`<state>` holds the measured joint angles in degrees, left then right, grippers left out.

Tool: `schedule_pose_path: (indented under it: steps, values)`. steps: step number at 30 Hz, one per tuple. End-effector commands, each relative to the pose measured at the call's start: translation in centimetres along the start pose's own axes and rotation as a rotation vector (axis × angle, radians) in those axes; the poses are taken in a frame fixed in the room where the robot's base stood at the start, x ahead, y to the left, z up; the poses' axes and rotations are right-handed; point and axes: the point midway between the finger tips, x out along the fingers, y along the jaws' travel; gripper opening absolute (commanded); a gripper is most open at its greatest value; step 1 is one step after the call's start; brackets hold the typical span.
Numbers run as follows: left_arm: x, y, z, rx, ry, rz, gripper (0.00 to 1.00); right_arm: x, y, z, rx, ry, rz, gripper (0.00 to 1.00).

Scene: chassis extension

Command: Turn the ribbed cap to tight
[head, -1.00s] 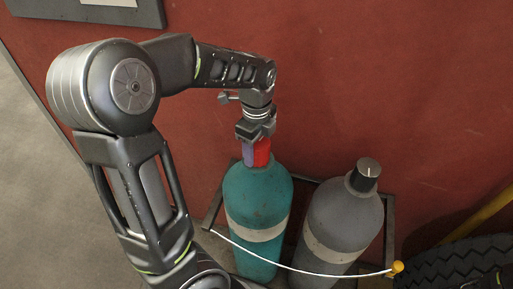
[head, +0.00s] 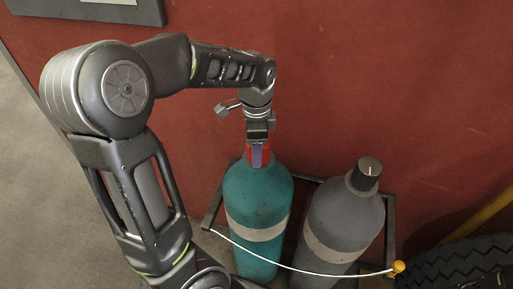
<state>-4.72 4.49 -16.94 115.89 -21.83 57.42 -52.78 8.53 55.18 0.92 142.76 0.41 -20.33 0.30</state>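The red ribbed cap (head: 248,149) is on top of the teal cylinder (head: 258,192) in the head view. My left gripper (head: 258,148) points down over this cap from above, with its fingers at the cap's sides, and looks shut on it. A purple-grey strip shows at the front middle, with red on both sides of it. The ribs are too small to make out, and the far side of the cap is hidden. My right gripper is not in view.
A grey cylinder (head: 343,220) with a black knob (head: 366,172) stands close on the right. A dark rack frame and a white cord (head: 320,274) with a yellow end (head: 398,267) surround both. A red wall (head: 420,90) is behind; a tire (head: 455,268) lies lower right.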

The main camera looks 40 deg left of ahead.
Motion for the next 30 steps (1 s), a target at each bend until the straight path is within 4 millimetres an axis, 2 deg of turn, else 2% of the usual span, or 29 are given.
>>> schedule_pose_path:
  steps: [30]
  values:
    - [0.0,0.4,-0.2,-0.965,0.002,-0.002,0.14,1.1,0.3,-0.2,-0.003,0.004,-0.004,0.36]
